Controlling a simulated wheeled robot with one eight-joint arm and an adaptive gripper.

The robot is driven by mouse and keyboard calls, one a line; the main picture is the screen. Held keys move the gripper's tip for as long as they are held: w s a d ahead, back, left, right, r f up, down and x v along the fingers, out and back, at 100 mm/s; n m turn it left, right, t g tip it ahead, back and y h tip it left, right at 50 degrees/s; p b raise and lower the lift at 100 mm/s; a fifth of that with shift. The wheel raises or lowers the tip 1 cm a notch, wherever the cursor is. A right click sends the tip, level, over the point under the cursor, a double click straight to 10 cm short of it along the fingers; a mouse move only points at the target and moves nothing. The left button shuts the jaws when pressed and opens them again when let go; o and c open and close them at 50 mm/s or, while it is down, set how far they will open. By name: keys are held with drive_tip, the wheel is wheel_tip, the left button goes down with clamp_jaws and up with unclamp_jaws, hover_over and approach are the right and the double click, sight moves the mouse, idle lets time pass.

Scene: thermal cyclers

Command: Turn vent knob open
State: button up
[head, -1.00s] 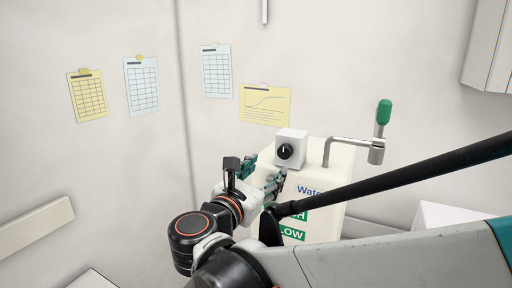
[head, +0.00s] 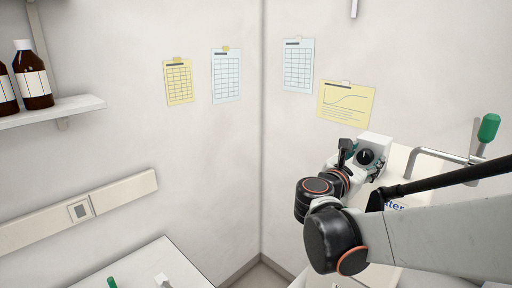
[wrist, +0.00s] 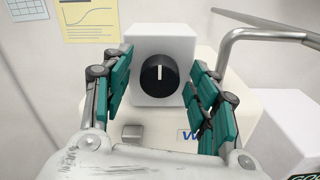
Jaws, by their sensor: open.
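The vent knob (wrist: 158,75) is a round black dial with a white pointer line standing upright, on the front of a white box (wrist: 165,42). In the head view the knob (head: 366,156) shows on the box (head: 376,143) on top of the white unit. My gripper (wrist: 162,84) is open, with a teal-padded finger on each side of the knob and box, and gaps between the fingers and the knob. In the head view my arm reaches to the box, and my gripper there is partly hidden by my wrist.
A bent metal pipe (head: 440,153) with a green handle (head: 489,128) rises at the right. Paper charts (head: 346,103) hang on the wall behind. A shelf with brown bottles (head: 35,80) is at the far left. A lighter-coloured bench (head: 150,265) stands at lower left.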

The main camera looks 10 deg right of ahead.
drive_tip(key=shift+c, duration=0.3)
drive_tip(key=c, duration=1)
